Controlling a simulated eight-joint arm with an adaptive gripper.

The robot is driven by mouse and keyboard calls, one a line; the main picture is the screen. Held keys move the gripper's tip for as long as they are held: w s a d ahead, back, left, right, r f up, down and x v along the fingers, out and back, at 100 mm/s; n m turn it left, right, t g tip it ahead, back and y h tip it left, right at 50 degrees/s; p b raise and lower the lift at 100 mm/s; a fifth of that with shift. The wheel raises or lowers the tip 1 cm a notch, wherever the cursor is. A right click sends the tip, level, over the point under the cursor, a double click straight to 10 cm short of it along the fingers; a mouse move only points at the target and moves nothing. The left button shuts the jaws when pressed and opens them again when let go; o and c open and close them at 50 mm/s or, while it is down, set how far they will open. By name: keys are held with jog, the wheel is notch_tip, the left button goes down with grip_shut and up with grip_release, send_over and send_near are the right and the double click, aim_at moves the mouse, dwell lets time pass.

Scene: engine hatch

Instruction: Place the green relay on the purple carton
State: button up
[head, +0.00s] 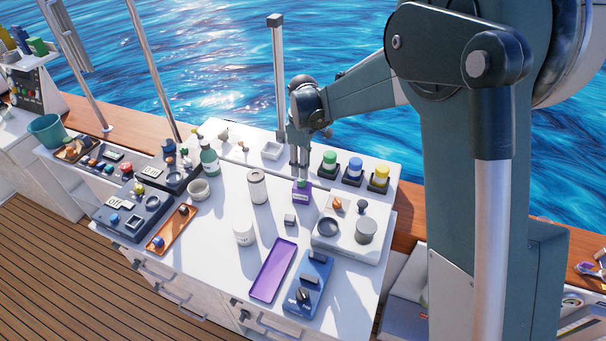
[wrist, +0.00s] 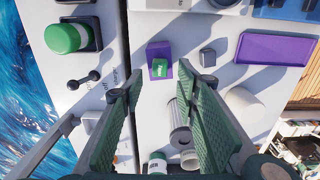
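The purple carton (head: 301,196) stands on the white worktop, below my gripper in the head view. It also shows between and beyond my fingertips in the wrist view (wrist: 153,49). The small green relay (wrist: 159,68) with a pale marking appears on top of the carton, toward one side of it. In the head view, the relay (head: 303,183) is a small green patch on the carton's top. My gripper (head: 300,168) points down just above them. In the wrist view, its two fingers (wrist: 160,78) are wide apart, with nothing held between them.
A grey canister (head: 257,187) stands left of the carton, and a small dark grey cube (head: 290,220) in front. Green, blue and yellow capped jars (head: 354,168) stand behind right. A raised white panel (head: 350,238) is at the right. A purple tray (head: 272,270) lies in front.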

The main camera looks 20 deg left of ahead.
jog(key=shift+r, duration=2.9)
jog(key=s+d+r+m+t, duration=0.1)
jog(key=s+d+r+m, duration=0.3)
jog(key=d, duration=0.6)
jog(key=s+d+r+m+t+y, duration=0.1)
jog(key=d+r+m, duration=0.1)
jog(key=d+r, duration=0.65)
jog(key=s+d+r+m+t, duration=0.1)
jog(key=s+d+r+m, duration=0.15)
jog(key=d, duration=0.85)
jog(key=s+d+f+m+t+h, duration=0.1)
jog(key=s+d+m+t, duration=0.3)
jog(key=s+d+m, duration=0.5)
jog(key=s+d, duration=1.1)
jog(key=d, duration=0.2)
jog(key=shift+s+f, duration=0.2)
jog(key=shift+s, duration=0.15)
